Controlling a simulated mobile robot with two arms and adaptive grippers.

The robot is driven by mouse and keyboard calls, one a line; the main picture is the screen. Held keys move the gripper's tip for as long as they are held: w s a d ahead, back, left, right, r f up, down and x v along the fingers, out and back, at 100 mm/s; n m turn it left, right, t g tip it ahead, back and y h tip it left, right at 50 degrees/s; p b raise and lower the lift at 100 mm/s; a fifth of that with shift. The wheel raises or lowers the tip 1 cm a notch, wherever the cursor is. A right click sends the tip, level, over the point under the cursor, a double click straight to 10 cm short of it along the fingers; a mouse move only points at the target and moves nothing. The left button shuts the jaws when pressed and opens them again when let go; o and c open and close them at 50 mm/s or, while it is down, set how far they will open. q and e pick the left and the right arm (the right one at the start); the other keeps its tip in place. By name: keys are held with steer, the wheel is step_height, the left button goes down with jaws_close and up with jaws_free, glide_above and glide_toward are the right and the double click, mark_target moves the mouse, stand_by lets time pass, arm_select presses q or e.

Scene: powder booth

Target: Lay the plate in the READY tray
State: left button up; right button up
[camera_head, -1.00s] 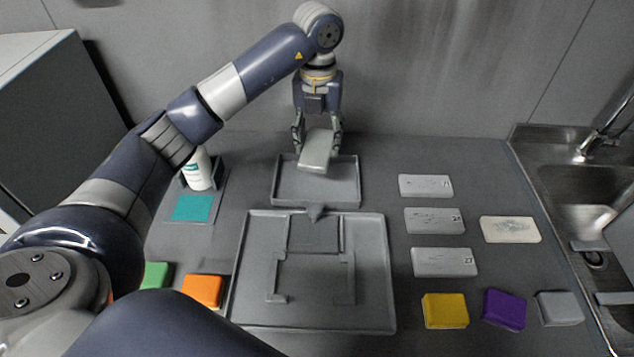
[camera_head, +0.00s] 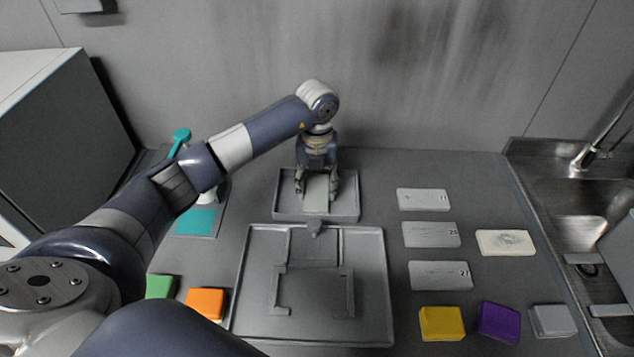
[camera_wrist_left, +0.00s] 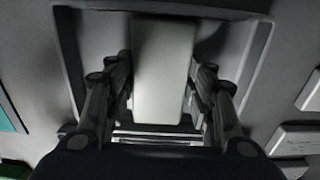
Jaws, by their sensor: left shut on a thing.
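My left gripper (camera_head: 318,186) is shut on a pale grey-green plate (camera_head: 317,201), with a finger on each long side. The plate is down inside the small grey tray (camera_head: 347,202) at the back middle of the bench. I see no label on this tray, so I cannot read whether it is marked READY. In the left wrist view the plate (camera_wrist_left: 163,72) lies between the fingers, within the tray's walls (camera_wrist_left: 258,55). I cannot tell whether it touches the tray floor. My right gripper is not in view.
A larger grey tray (camera_head: 375,300) with raised brackets sits in front. Several engraved plates (camera_head: 430,235) and yellow (camera_head: 442,323), purple (camera_head: 499,321) and grey pads stand right. A sink (camera_head: 585,205) is far right. A teal-topped bottle (camera_head: 181,136) is behind my arm.

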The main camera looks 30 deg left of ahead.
mark_target(317, 189)
arm_select(q)
steer(key=o, duration=1.4)
steer(key=shift+f, duration=0.1)
steer(key=shift+r, duration=0.3)
step_height(317, 189, up, 12)
steer(key=b, duration=0.2)
steer(key=shift+b, duration=0.4)
steer(key=shift+f, duration=0.15)
